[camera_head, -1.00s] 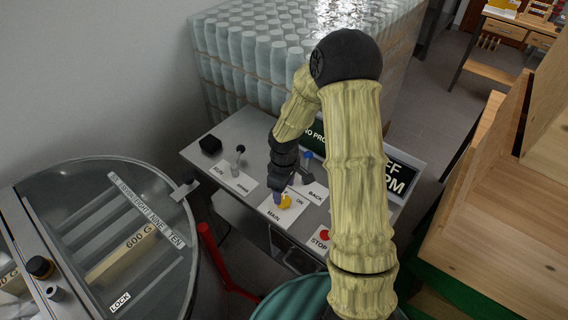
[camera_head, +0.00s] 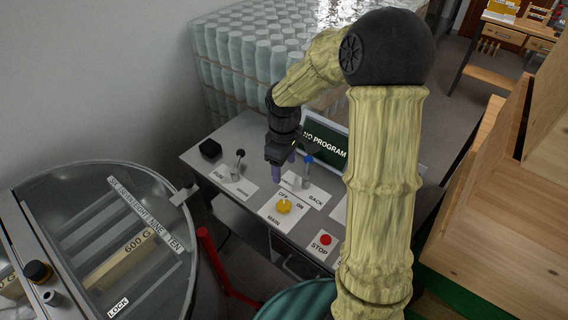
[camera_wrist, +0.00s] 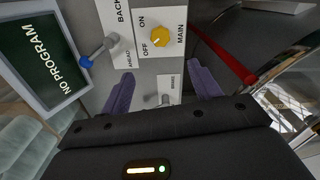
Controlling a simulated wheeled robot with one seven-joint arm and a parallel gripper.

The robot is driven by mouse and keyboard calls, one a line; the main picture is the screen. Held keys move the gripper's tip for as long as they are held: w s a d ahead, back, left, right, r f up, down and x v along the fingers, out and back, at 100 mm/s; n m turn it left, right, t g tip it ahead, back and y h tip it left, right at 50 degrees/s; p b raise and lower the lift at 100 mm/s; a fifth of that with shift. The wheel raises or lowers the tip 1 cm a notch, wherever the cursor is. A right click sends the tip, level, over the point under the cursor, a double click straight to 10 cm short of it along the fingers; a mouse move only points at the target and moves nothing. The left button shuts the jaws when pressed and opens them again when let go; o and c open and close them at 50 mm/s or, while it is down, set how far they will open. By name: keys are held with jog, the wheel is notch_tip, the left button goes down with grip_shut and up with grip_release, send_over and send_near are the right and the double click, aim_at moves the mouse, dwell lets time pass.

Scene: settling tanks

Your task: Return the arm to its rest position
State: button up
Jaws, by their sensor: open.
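My arm arches over the control panel (camera_head: 232,200) in the head view. My gripper (camera_head: 283,174) hangs above the panel, behind the yellow MAIN knob (camera_head: 284,207), and looks clear of it. In the wrist view my gripper (camera_wrist: 162,88) shows two purple fingers spread apart with nothing held between them. The yellow MAIN knob (camera_wrist: 160,37) sits beyond the fingertips, between OFF and ON labels. A blue-tipped lever (camera_wrist: 98,52) marked BACK and AHEAD stands beside it.
A screen (camera_head: 325,143) reading NO PROGRAM stands at the panel's back. A black-tipped lever (camera_head: 238,163) and red STOP button (camera_head: 325,240) are on the panel. A round tank (camera_head: 95,235) is at left, wooden furniture (camera_head: 500,240) at right, wrapped jars (camera_head: 235,75) behind.

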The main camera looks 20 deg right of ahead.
jog(key=s+r+m+t, duration=0.2)
jog(key=s+m, duration=0.7)
jog(key=s, duration=0.5)
jog(key=shift+s+r+t, duration=0.25)
jog(key=shift+t, duration=0.05)
dwell(0.6)
